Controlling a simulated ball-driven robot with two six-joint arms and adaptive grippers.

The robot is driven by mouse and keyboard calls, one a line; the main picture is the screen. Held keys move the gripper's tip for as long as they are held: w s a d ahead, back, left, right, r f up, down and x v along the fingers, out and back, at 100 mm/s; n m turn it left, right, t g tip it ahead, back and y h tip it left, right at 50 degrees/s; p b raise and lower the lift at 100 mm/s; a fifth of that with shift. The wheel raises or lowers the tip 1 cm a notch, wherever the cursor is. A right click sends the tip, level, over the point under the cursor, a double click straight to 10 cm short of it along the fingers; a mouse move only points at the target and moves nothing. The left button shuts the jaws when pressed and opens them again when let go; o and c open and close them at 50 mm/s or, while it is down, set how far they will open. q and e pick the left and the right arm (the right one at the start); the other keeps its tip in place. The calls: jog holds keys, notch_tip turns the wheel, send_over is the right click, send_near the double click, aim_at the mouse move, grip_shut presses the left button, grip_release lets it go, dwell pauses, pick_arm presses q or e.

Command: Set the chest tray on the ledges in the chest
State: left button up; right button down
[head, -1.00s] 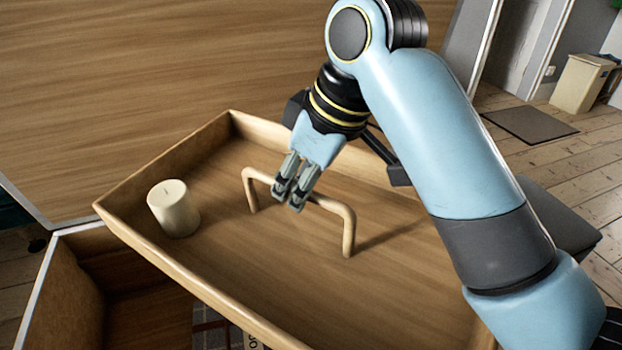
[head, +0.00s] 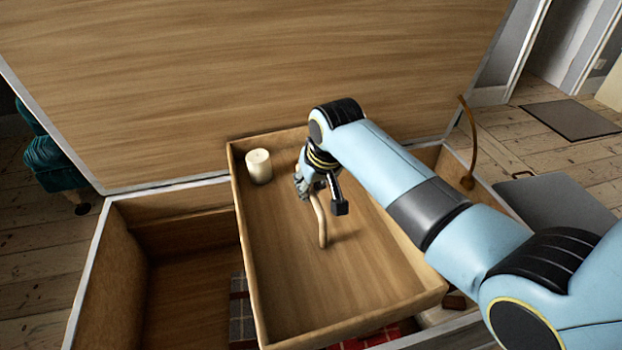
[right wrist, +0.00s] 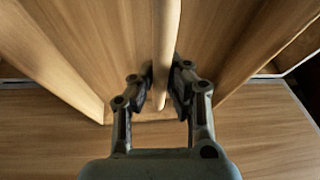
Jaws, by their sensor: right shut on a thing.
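The wooden chest tray (head: 290,240) hangs over the open chest (head: 92,262), skewed to the chest's walls, in the head view. A cream candle (head: 258,166) stands in its far left corner. My right gripper (head: 303,190) is shut on the tray's bent wooden handle (head: 321,222). In the right wrist view, the handle (right wrist: 165,50) runs between the two fingers (right wrist: 163,92). The ledges are hard to make out; a wooden strip shows along the chest's back wall (head: 180,225). The tray hides the chest's middle. My left gripper is out of view.
The raised lid (head: 230,80) stands behind the chest. A checked cloth (head: 240,310) lies inside, below the tray. A curved brown strap (head: 474,140) rises at the chest's right side. A teal chair (head: 50,165) stands at left. The chest's left part is open.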

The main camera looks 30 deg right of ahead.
aim_at(307, 211)
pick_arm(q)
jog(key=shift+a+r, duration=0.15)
pick_arm(e)
jog(key=shift+w+d+f, duration=0.25)
jog(key=shift+w+f, duration=0.15)
jog(key=shift+w, duration=0.1)
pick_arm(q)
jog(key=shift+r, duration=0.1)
pick_arm(e)
jog(key=shift+r+p, duration=0.1)
jog(key=shift+p, duration=0.3)
jog(key=shift+f, duration=0.25)
pick_arm(q)
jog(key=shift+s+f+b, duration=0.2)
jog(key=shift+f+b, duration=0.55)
jog(key=shift+b, duration=0.1)
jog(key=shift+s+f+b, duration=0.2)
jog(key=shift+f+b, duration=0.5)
jog(key=shift+b, duration=0.15)
pick_arm(e)
jog(key=shift+f, duration=3.1)
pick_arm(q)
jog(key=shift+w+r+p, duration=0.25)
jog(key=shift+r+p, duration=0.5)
pick_arm(e)
jog(key=shift+a, duration=0.15)
